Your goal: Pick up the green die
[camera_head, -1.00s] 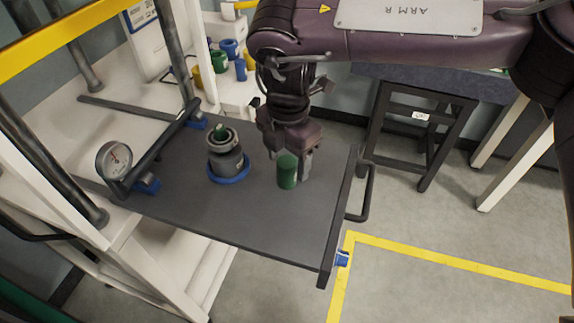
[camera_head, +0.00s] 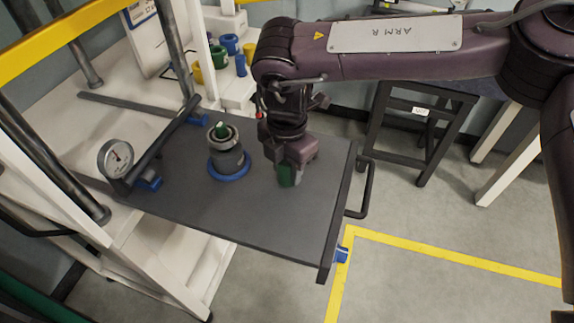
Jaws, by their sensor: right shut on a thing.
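The green die (camera_head: 287,177) is a short green cylinder on the dark sliding tray (camera_head: 250,225), right of its middle. My right gripper (camera_head: 291,168) comes down over it from above, with its fingers around the die's upper part. The fingers are shut on it and hide much of it. The die looks upright, at or very near the tray surface; I cannot tell whether it is lifted. My left gripper is not in view.
A grey stacked fixture with a blue base ring (camera_head: 230,172) and a green piece on top stands left of the die. A pressure gauge (camera_head: 116,158) sits at the tray's left. Blue, green and yellow cups (camera_head: 220,58) stand on the shelf behind. A handle (camera_head: 366,190) sticks out at right.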

